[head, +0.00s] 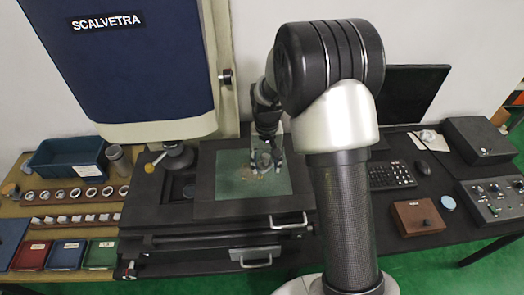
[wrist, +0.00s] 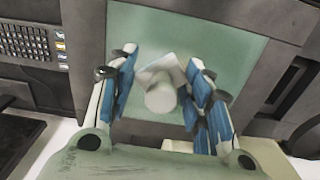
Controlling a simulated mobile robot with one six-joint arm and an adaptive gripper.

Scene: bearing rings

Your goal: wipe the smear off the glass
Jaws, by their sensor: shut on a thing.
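The glass (head: 228,184) is a pale green square set in a dark frame on the machine's stage; it also fills the upper middle of the wrist view (wrist: 235,50). A brownish smear (head: 246,174) shows on the glass in the head view, left of and below my gripper (head: 266,158). In the wrist view my gripper (wrist: 162,72) has its blue-padded fingers on both sides of a white wiper (wrist: 160,98), a round knob with a square whitish pad, and is shut on it. The wiper is over the glass; I cannot tell whether it touches. No smear is discernible in the wrist view.
The tall blue and cream machine (head: 140,50) stands behind, left of the glass. A blue bin (head: 68,160), a row of rings (head: 75,195) and small coloured trays (head: 66,254) are at left. A keyboard (head: 391,175), monitor (head: 412,95) and brown box (head: 418,217) are at right.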

